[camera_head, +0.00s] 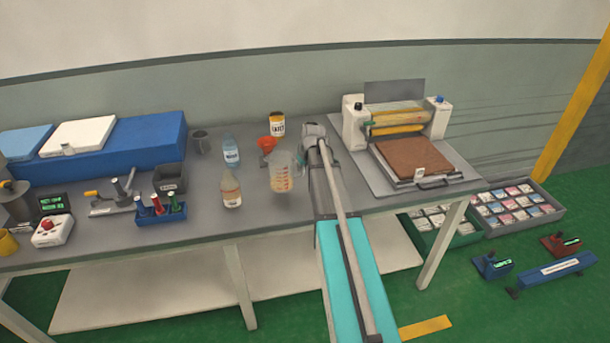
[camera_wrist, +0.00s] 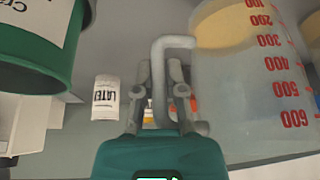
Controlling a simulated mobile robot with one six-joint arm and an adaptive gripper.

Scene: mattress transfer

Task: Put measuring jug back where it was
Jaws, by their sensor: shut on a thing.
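The clear measuring jug (camera_head: 281,180) with red markings is upright at the middle of the grey bench, left of my arm. I cannot tell whether its base touches the bench. In the wrist view the jug (camera_wrist: 245,85) fills the right side, with pale yellow content inside. My gripper (camera_wrist: 163,85) is shut on the jug's handle (camera_wrist: 176,42). In the head view my gripper (camera_head: 301,165) is small and partly hidden by my arm.
A press machine (camera_head: 354,128) stands to the right. Clear bench lies between the bottles and the jug.

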